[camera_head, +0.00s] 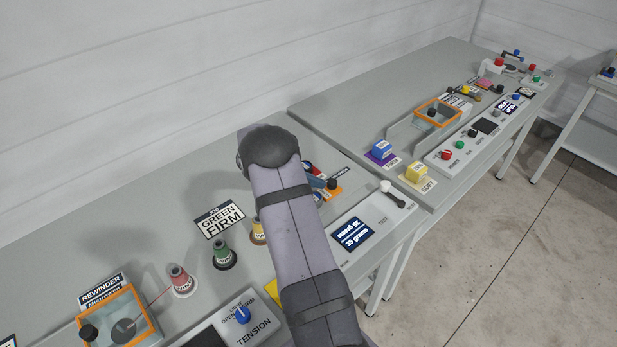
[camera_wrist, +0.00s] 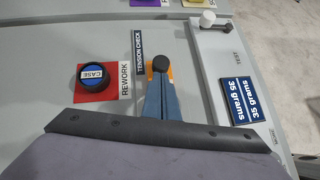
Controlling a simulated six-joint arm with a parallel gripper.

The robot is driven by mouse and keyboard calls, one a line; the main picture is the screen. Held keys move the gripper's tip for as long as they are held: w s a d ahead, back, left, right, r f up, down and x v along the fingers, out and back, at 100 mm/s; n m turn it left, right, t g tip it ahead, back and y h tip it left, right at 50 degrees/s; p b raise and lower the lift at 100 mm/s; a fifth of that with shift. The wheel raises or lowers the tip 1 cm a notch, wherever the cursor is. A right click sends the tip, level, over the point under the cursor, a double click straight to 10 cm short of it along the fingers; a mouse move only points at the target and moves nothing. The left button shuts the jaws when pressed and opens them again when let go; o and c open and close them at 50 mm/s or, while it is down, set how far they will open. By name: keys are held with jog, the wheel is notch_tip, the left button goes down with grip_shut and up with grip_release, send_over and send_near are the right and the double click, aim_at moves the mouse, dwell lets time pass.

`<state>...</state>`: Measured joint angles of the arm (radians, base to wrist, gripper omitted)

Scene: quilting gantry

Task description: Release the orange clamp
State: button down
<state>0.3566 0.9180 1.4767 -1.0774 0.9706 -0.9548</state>
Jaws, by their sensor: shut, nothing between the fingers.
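The orange clamp (camera_wrist: 171,73) is a small orange base with a round black knob on it, beside the TENSION CHECK label in the wrist view. In the head view the orange clamp (camera_head: 335,192) shows just right of my arm, its black knob upright. My gripper (camera_wrist: 159,80) has its blue-grey fingers together, with nothing between them. In the wrist view the fingertips overlap the near side of the clamp and knob; I cannot tell whether they touch. The fingers hide part of the orange base. In the head view my arm hides much of the area left of the clamp.
A test unit with a 35 grams display (camera_head: 352,234) and white-knobbed lever (camera_head: 385,186) stands to the right. Thread cones, including a green one (camera_head: 222,251), stand at left.

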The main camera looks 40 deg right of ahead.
aim_at(330, 179)
jog(key=shift+s+d+f, duration=0.1)
jog(key=shift+d+f, duration=0.3)
jog(key=shift+f, duration=0.05)
jog(key=d, duration=0.5)
jog(key=shift+d+b, duration=0.1)
jog(key=shift+b, duration=0.25)
jog(key=shift+r, duration=0.15)
jog(key=shift+r, duration=0.15)
jog(key=p+v, duration=0.5)
jog(key=v, duration=0.5)
jog(key=shift+p, duration=0.4)
